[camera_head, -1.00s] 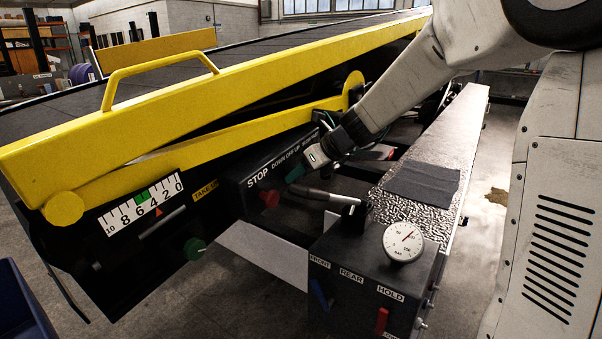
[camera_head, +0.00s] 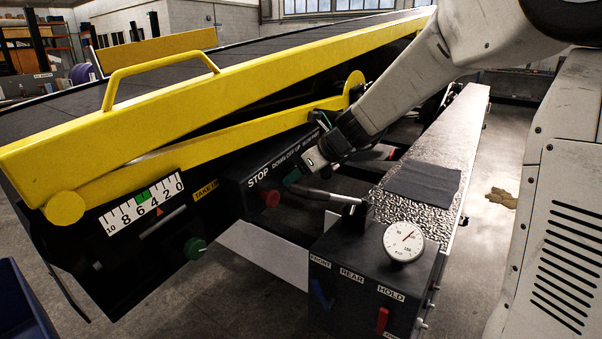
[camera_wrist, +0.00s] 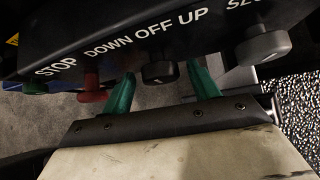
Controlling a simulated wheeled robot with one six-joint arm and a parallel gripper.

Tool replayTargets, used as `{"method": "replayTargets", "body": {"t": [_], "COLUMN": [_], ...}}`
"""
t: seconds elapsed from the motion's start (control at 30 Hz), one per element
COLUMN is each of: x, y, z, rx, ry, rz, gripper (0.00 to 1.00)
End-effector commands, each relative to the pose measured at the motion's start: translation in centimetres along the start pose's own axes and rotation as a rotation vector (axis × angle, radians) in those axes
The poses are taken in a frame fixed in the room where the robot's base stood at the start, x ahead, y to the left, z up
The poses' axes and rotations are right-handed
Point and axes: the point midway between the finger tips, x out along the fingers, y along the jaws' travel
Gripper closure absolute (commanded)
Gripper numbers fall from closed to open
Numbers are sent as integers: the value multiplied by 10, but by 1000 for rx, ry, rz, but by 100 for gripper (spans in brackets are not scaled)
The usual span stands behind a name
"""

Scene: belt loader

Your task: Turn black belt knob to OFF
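The black knob (camera_wrist: 160,73) under the "DOWN OFF UP" lettering hangs from the dark control panel (camera_wrist: 110,25) in the wrist view. Its pointer setting cannot be made out. My gripper (camera_wrist: 160,70) is open, with one green finger on each side of this knob and a small visible gap at each side. In the head view my gripper (camera_head: 296,177) is at the front of the panel below the lettering, and the knob is hidden there.
A red knob (camera_wrist: 92,88) is close left of the left finger, under "STOP". A bent grey bar (camera_head: 318,194) runs below my gripper. A gauge box (camera_head: 365,275) stands in front.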

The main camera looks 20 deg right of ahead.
Motion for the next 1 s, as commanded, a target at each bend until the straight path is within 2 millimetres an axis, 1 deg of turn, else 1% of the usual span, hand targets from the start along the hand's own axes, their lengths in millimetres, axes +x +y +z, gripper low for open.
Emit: {"method": "replayTargets", "body": {"t": [0.07,0.17,0.27,0.4,0.5,0.6,0.73,1.0], "x": [0,-6,-21,-46,-61,-72,-78,-78], "y": [0,0,-1,-1,0,0,0,0], "z": [0,0,1,1,1,0,0,0], "rx": [0,1,0,0,0,0,0,0], "ry": [0,-1,-3,-3,-2,-1,0,0], "rz": [0,-1,-3,-4,-3,-2,0,0], "gripper": [40,40,40,40,40,40,40,40]}}
